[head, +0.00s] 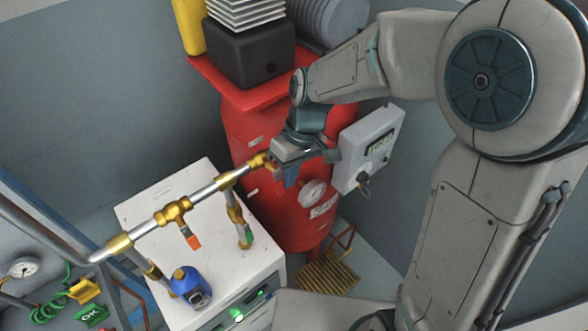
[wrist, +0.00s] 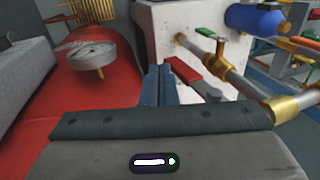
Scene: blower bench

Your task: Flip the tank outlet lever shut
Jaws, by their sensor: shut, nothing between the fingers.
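The red tank (head: 250,135) stands upright at centre, and its curved side shows in the wrist view (wrist: 95,105). A lever with a red grip and grey metal arm (wrist: 184,70) lies just right of my fingers in the wrist view. I cannot tell whether they touch. In the head view my gripper hides this lever. My gripper (head: 289,178) is shut and empty beside the outlet; its blue fingers (wrist: 158,85) are together.
The silver pipe (head: 155,224) runs left over a white cabinet (head: 155,192), with brass branches and an orange-red lever (head: 193,241). A gauge (head: 312,193) and a grey control box (head: 366,147) sit close right of my gripper.

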